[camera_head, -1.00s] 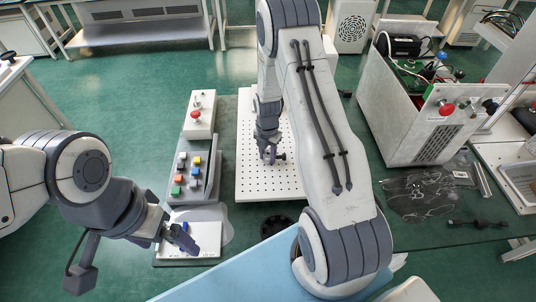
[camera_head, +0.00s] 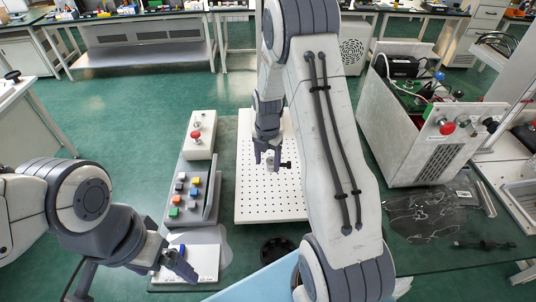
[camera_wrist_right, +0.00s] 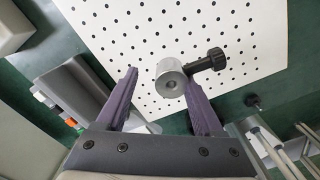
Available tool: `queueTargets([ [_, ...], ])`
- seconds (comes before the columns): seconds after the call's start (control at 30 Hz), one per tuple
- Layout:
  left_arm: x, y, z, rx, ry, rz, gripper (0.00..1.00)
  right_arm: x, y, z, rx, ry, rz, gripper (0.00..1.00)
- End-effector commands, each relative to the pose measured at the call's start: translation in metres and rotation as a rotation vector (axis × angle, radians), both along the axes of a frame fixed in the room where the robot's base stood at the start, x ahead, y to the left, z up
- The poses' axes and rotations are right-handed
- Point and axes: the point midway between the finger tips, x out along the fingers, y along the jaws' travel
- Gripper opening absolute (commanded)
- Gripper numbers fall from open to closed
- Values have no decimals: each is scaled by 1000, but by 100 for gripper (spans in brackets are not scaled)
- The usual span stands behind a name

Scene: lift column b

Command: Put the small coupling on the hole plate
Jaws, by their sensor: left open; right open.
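The small coupling is a short silver cylinder with a black knob on its side. In the right wrist view the coupling (camera_wrist_right: 170,80) shows in front of the gap between the fingertips, over the white hole plate (camera_wrist_right: 230,30). In the head view the coupling's dark knob (camera_head: 286,165) shows just right of my right gripper (camera_head: 267,158), over the hole plate (camera_head: 255,205). My right gripper also shows in the right wrist view (camera_wrist_right: 165,98), its purple fingers apart and not closed on the coupling. My left gripper (camera_head: 184,268) is open over a white panel at the lower left.
A block with colored buttons (camera_head: 187,190) and a box with a red button (camera_head: 200,135) stand left of the hole plate. A dark round part (camera_head: 276,250) lies below the plate. A large open case (camera_head: 420,130) and a plastic bag (camera_head: 425,215) are at the right.

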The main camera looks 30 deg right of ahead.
Motion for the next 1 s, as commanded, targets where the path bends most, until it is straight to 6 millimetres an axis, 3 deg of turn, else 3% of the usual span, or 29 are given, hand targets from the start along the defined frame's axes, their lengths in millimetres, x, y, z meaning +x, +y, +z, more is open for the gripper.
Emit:
queueTargets([
  [0.23, 0, 0, -7, 0, 0, 0, 100, 1, 0, 38, -1, -3, 0, 69],
  [0.6, 0, 0, -8, 0, 0, 0, 100, 0, 0, 47, 0, 1, 0, 69],
  [0.63, 0, 0, -7, 0, 0, 0, 100, 0, 0, 47, 0, 1, 0, 73],
  [0.7, 0, 0, -7, 0, 0, 0, 100, 0, 0, 47, 1, 1, 0, 100],
  [1.0, 0, 0, -8, 0, 0, 0, 100, 0, 0, 50, 0, 0, 0, 100],
])
